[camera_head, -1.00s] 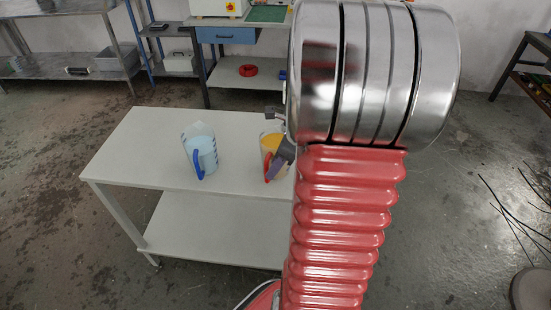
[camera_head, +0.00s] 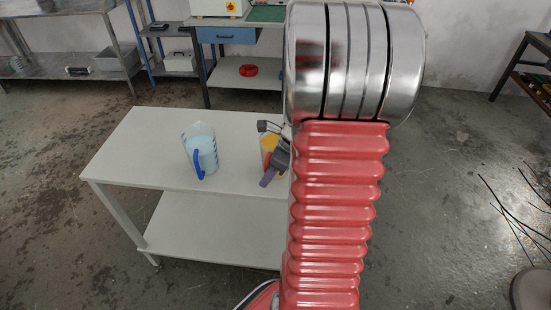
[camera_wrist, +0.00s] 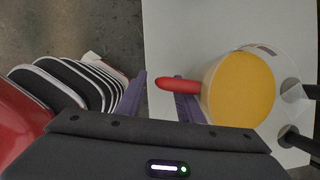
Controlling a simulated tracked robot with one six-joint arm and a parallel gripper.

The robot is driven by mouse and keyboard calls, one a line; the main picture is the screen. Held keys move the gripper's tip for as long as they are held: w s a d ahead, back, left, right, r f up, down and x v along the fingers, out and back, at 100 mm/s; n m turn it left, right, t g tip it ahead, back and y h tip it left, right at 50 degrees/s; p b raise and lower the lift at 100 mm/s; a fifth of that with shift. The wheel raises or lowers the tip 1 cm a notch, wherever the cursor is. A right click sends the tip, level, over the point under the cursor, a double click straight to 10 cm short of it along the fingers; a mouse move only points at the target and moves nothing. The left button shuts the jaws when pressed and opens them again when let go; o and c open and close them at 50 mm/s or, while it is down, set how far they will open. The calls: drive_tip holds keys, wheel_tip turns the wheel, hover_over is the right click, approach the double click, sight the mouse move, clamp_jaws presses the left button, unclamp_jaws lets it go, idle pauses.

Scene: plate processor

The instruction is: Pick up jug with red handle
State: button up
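The jug with the red handle (camera_head: 268,143) stands on the white table, with yellow-orange contents, partly hidden by my gripper and arm in the head view. In the wrist view I look down into the jug (camera_wrist: 240,88), its red handle (camera_wrist: 178,85) pointing left toward the space between my purple fingers. My gripper (camera_wrist: 160,85) is open, with one finger left of the handle's end and the other close below the handle. I cannot tell whether either finger touches it. In the head view my gripper (camera_head: 267,155) is beside the jug.
A jug with a blue handle (camera_head: 201,150) and pale contents stands to the left on the same white table (camera_head: 135,150). The table's left part is clear. Behind are a workbench with a blue drawer (camera_head: 226,35) and a metal shelf (camera_head: 70,76).

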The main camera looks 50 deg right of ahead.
drive_tip(key=shift+c, duration=0.4)
clamp_jaws()
drive_tip(key=shift+w+d+r, duration=0.1)
idle(0.8)
